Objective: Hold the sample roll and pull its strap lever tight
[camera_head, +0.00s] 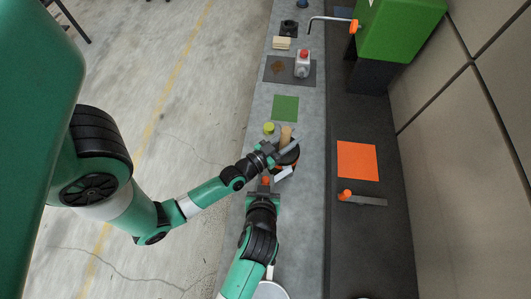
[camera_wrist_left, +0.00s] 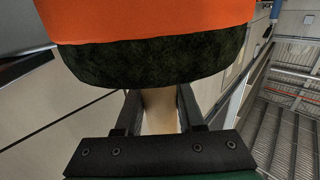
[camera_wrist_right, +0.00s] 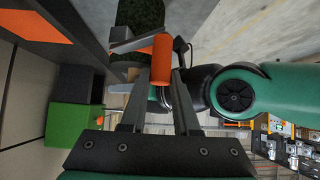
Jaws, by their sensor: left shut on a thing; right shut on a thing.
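The sample roll shows dark turf (camera_wrist_left: 150,65) under a wide orange band (camera_wrist_left: 150,18) in the left wrist view. In the head view it is mostly hidden by my left gripper (camera_head: 280,152). My left gripper is shut on a tan cylindrical piece (camera_wrist_left: 159,110) that stands out from the roll; its tan end also shows in the head view (camera_head: 286,134). My right gripper (camera_head: 266,184) is shut on the orange strap lever handle (camera_wrist_right: 161,66), just below the roll in the head view. A grey metal piece (camera_wrist_right: 138,44) joins this handle near the turf.
A yellow-green round object (camera_head: 269,128) and a green square (camera_head: 285,108) lie beyond the roll on the grey bench. An orange square (camera_head: 358,161) and orange-handled tool (camera_head: 365,199) lie right, on the dark strip.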

